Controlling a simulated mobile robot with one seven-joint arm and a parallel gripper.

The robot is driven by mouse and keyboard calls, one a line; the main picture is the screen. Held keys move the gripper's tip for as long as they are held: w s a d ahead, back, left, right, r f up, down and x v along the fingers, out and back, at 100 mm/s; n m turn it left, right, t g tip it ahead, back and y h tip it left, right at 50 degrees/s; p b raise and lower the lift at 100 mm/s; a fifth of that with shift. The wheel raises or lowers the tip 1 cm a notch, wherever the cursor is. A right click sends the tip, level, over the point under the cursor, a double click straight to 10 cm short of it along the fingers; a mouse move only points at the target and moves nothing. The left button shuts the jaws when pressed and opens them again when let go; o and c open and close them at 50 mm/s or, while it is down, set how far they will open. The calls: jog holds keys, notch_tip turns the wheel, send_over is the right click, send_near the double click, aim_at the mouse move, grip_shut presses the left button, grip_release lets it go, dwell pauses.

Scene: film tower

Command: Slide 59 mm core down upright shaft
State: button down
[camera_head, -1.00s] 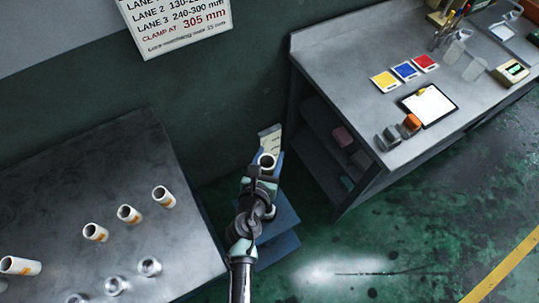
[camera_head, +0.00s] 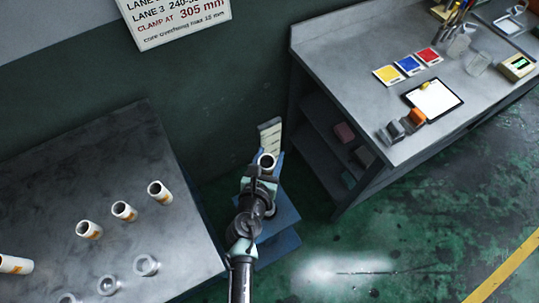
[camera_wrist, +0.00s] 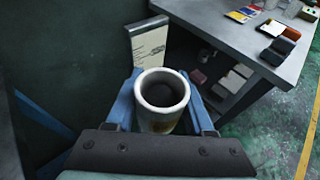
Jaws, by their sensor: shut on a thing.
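My gripper (camera_head: 262,172) is shut on a white tubular core (camera_head: 267,161), whose open end faces up. In the wrist view the core (camera_wrist: 160,122) is close up, with a dark hollow and a tan patch low on its wall. The core looks roughly upright. A blue stand (camera_head: 284,213) is below and around my gripper. Blue parts flank the core in the wrist view. The upright shaft cannot be made out; my gripper and the core may hide it. I cannot tell whether the core is around a shaft.
A pale marked plate (camera_head: 269,138) stands just behind the core. A dark table (camera_head: 90,170) at left holds several white cores (camera_head: 124,211) and clear rings (camera_head: 146,265). A grey bench (camera_head: 345,70) at right carries cards and a clipboard (camera_head: 433,101). Green floor is open at front right.

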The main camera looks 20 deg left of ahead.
notch_tip(320, 180, down, 29)
jog(key=b, duration=2.7)
jog(key=shift+f, duration=0.1)
jog(key=shift+c, duration=1)
grip_release()
jog(key=p+v, duration=0.2)
jog(key=v, duration=1.1)
